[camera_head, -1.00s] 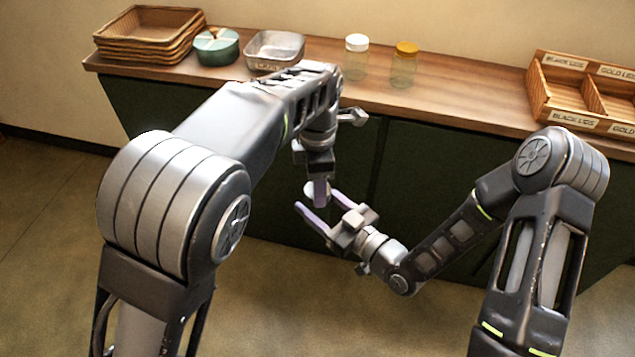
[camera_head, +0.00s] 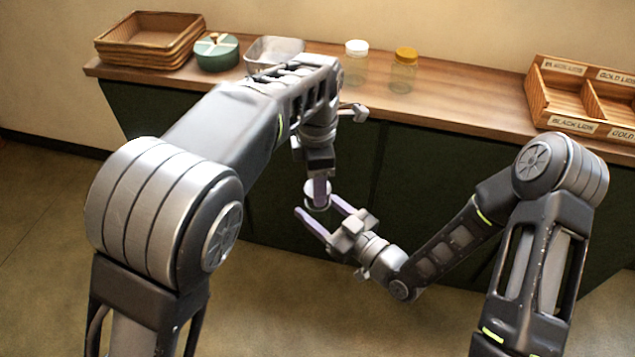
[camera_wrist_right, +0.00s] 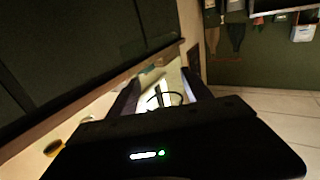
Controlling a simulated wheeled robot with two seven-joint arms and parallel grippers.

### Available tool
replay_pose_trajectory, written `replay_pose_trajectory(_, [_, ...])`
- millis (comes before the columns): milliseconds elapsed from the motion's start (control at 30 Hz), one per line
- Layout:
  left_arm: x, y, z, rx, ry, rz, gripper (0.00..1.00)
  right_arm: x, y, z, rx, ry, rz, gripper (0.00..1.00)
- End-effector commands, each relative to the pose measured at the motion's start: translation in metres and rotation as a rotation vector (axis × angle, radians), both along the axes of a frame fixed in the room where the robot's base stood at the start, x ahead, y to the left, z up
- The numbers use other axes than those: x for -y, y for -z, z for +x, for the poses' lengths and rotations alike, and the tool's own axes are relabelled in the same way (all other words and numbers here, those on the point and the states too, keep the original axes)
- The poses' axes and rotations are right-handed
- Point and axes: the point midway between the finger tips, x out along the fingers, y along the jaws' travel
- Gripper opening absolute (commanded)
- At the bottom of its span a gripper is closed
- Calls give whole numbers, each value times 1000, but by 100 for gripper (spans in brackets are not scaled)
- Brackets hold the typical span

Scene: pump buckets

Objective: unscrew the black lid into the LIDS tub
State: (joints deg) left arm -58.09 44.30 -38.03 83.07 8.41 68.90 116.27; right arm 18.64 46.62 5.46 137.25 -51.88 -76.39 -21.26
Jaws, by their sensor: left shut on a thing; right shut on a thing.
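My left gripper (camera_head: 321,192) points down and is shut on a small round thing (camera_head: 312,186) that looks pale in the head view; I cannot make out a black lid. My right gripper (camera_head: 318,208) is just below, its two fingers on either side of a clear, glassy thing, seemingly a jar. In the right wrist view a see-through shape with a dark ring (camera_wrist_right: 167,99) shows between the right fingers. Where lid and jar meet is too small to tell. The metal tub (camera_head: 262,48) stands on the counter, partly behind my left arm, its label hidden.
On the counter (camera_head: 450,105) stand a white-lidded jar (camera_head: 355,68), a gold-lidded jar (camera_head: 403,75), a teal pot (camera_head: 216,54) and stacked wicker trays (camera_head: 150,45). A divided crate (camera_head: 540,98) labelled BLACK LIDS and GOLD LIDS is at right. The counter between jars and crate is clear.

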Motion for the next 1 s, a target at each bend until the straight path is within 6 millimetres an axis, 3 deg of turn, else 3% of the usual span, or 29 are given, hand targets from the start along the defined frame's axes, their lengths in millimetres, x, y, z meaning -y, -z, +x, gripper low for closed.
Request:
replay_pose_trajectory(267, [0,-3,0,1,0,-1,0,0,-1,0,1,0,1,0])
replay_pose_trajectory(600, [0,-38,0,1,0,-1,0,0,-1,0,1,0,1,0])
replay_pose_trajectory(1000, [0,-40,0,0,0,0,0,0,-1,0,2,0,1,0])
